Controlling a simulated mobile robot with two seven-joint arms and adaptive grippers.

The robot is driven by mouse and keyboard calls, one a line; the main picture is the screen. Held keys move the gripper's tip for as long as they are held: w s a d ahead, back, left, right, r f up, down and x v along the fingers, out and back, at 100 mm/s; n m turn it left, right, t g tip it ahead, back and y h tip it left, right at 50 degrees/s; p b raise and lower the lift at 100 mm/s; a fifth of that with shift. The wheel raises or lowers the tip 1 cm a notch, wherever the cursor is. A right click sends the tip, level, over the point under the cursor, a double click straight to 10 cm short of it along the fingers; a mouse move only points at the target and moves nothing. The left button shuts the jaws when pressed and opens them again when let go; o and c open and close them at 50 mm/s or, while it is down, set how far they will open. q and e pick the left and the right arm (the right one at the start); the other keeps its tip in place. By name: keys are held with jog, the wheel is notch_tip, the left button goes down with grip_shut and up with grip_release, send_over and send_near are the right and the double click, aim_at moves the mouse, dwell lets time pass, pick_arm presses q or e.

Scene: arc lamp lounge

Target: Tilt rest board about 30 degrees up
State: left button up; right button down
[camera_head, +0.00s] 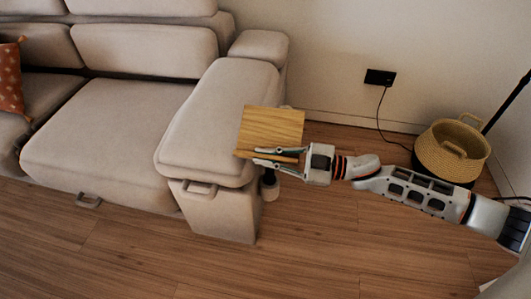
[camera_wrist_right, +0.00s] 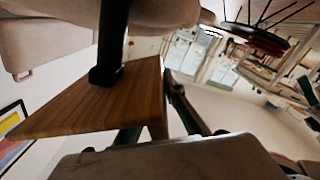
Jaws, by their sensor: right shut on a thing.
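The rest board (camera_head: 272,127) is a light wooden panel beside the sofa's right armrest, with a thin wooden strip along its near edge. A dark post (camera_head: 270,180) shows below it. My right gripper (camera_head: 262,157) comes in from the right and is shut on the board's near edge. In the right wrist view the board (camera_wrist_right: 105,108) fills the left middle, with a dark post (camera_wrist_right: 108,55) meeting its face. The board's exact tilt is hard to read. The fingers partly hide its near edge. My left gripper is not in view.
The beige sofa armrest (camera_head: 215,120) is close on the left of the board. A wicker basket (camera_head: 455,148) stands at the right by the wall, near a black outlet (camera_head: 380,77) with a hanging cord. The wooden floor (camera_head: 330,240) in front is clear.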

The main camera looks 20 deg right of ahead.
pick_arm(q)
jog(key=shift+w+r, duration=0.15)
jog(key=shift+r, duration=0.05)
pick_arm(e)
jog(key=shift+f, duration=0.1)
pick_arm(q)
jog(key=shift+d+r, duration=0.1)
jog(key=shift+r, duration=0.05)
pick_arm(e)
jog(key=c, duration=2.1)
grip_release()
jog(key=shift+c, duration=0.2)
jog(key=v, duration=1.2)
